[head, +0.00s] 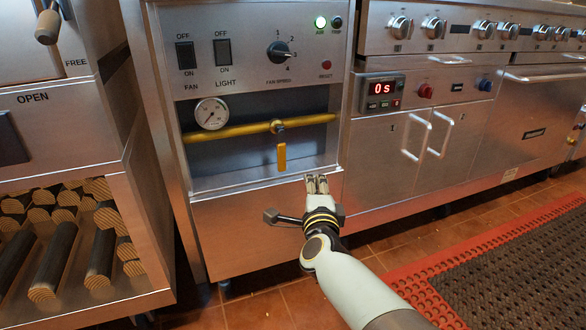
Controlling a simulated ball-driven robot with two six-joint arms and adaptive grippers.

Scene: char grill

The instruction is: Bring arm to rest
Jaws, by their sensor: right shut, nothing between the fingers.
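My right gripper (317,184) is in front of the steel control cabinet (250,230), near the lower edge of its recess. Its fingers are together, with nothing between them. My right arm comes in from the lower right. The yellow valve handle (281,157) hangs straight down from the yellow gas pipe (230,131), up and left of the gripper and apart from it. My left gripper is not in view.
The cabinet carries a pressure gauge (211,113), a fan switch (186,56), a light switch (223,52) and a fan speed knob (278,53). A log shelf (148,240) stands left. Counters with door handles (441,132) stand right. A red-edged mat (520,260) lies on the tiled floor.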

